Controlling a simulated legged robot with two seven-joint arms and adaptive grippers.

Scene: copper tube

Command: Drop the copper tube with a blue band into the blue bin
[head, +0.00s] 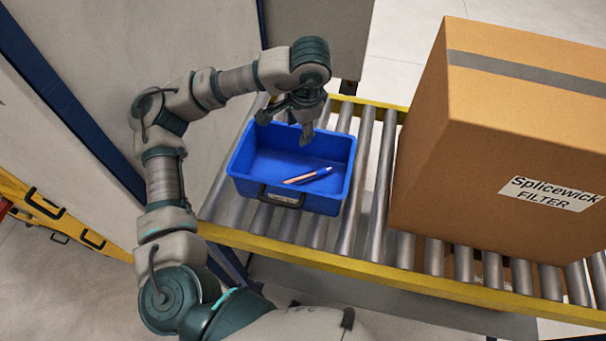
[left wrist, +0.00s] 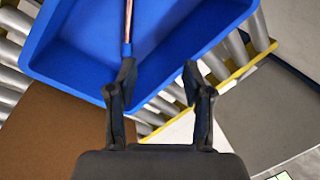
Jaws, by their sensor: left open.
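The blue bin (head: 253,160) stands on the roller conveyor, and its walls also show in the left wrist view (left wrist: 185,30). The thin copper tube (head: 298,180) appears to lie inside the bin, with a blue section toward its right end. In the left wrist view the tube (left wrist: 128,22) runs down from the top edge, and its lower end is hidden behind the left finger. My right gripper is not in view.
A large cardboard box (head: 490,150) labelled Splicewick Filter stands on the conveyor right of the bin. Bare rollers (head: 358,190) lie between them. The conveyor has yellow side rails (head: 330,262). A grey panel (head: 315,35) stands behind the bin.

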